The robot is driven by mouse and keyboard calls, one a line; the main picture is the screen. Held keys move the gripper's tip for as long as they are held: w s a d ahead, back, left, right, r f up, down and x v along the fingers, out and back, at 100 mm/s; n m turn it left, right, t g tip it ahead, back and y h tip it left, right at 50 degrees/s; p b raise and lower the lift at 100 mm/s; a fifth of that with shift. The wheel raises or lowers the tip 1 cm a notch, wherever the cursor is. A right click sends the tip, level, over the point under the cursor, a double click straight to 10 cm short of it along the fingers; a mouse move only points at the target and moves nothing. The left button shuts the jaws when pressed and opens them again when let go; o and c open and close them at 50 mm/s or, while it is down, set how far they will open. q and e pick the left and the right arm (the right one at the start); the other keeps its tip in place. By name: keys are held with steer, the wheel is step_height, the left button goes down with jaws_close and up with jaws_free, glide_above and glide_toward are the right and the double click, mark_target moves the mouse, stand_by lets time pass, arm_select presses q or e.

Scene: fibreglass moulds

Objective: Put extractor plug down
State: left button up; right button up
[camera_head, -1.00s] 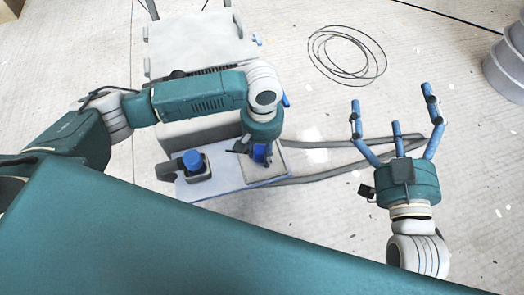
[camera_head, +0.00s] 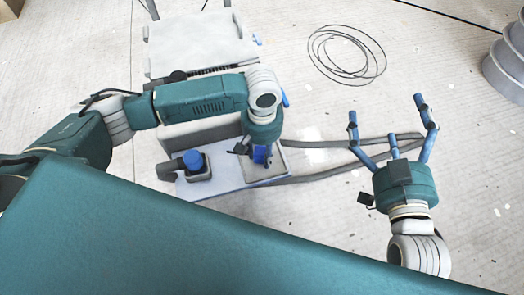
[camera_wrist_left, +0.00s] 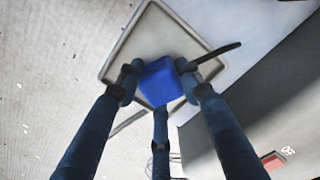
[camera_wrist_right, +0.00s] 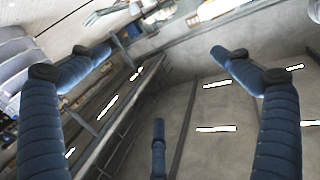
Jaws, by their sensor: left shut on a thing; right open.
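The extractor plug looks to be the blue block (camera_wrist_left: 158,82) in the left wrist view, between the fingers of my left gripper (camera_head: 261,154). My left gripper is shut on it and points down over a shallow grey tray (camera_wrist_left: 150,22) with a raised rim. This tray (camera_head: 283,160) also shows in the head view, where the gripper largely hides the plug. I cannot tell whether the plug touches the tray. My right gripper (camera_head: 388,130) is open and empty, with fingers spread, off to the right.
The tray sits on a pale platform (camera_head: 222,182). A blue-capped dark socket-like part (camera_head: 193,161) stands left of the tray. A large grey-white unit (camera_head: 200,45) stands behind. Dark hoses (camera_head: 320,178) run right from the platform, and a coiled cable (camera_head: 345,55) lies on the floor.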

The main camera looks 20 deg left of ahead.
arm_select(q)
steer(key=shift+f, duration=0.25)
steer(key=o, duration=1.2)
steer(key=shift+o, duration=0.2)
arm_select(e)
step_height(320, 180, down, 2)
steer(key=shift+s+d+f+g, duration=0.1)
steer(key=shift+s+d+g, duration=0.05)
steer(key=shift+g, duration=0.35)
